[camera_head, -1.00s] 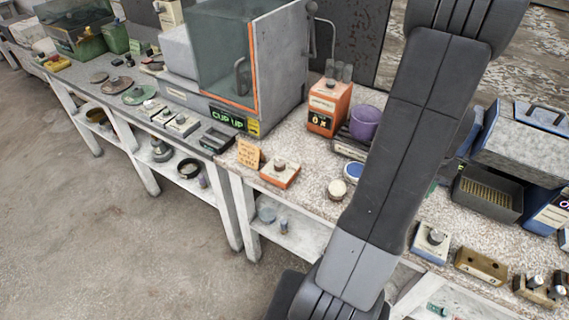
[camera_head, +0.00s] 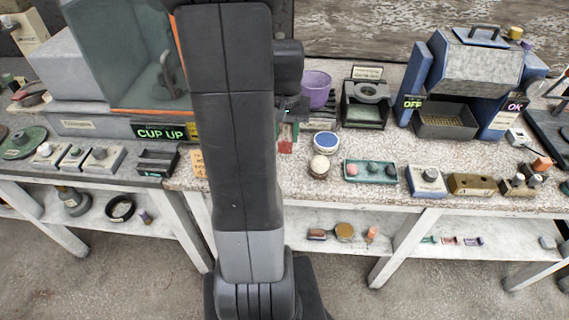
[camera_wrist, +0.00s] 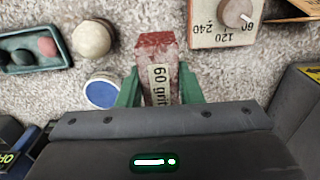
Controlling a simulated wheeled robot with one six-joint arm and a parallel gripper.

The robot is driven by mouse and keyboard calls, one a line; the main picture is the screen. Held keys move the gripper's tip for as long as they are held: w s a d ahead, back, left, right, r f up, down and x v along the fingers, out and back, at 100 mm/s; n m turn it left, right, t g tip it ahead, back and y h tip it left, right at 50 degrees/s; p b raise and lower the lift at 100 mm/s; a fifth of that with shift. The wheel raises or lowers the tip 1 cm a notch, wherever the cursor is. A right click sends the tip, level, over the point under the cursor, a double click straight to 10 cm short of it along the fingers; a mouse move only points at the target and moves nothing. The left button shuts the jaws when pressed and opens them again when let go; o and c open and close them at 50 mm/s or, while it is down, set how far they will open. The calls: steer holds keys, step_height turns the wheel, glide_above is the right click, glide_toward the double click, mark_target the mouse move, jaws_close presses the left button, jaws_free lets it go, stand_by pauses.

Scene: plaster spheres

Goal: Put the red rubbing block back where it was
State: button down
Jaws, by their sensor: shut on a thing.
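The red rubbing block (camera_wrist: 155,55) shows in the wrist view, with a pale label reading "60 grit". My gripper (camera_wrist: 159,90) is shut on it, one green finger on each side. The block points away from the wrist, above or at the speckled worktop; I cannot tell if it touches. In the head view a small red part of the block (camera_head: 285,146) shows just right of my arm, which hides the rest. A dial box (camera_wrist: 222,24) marked 60, 120 and 240 lies right of the block in the wrist view.
A blue-topped round pot (camera_wrist: 102,92) and a pale sphere (camera_wrist: 92,38) stand left of the block. A green tray (camera_head: 371,182) with several small pieces lies farther right in the head view. A purple bowl (camera_head: 315,90) stands behind. A lower shelf (camera_head: 340,218) holds small items.

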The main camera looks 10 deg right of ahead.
mark_target(286, 131)
step_height(286, 131, down, 8)
steer(key=shift+f, duration=0.1)
stand_by(0.4)
steer(key=shift+f, duration=0.2)
steer(key=c, duration=1)
jaws_free()
step_height(286, 131, up, 12)
steer(key=shift+r, duration=0.2)
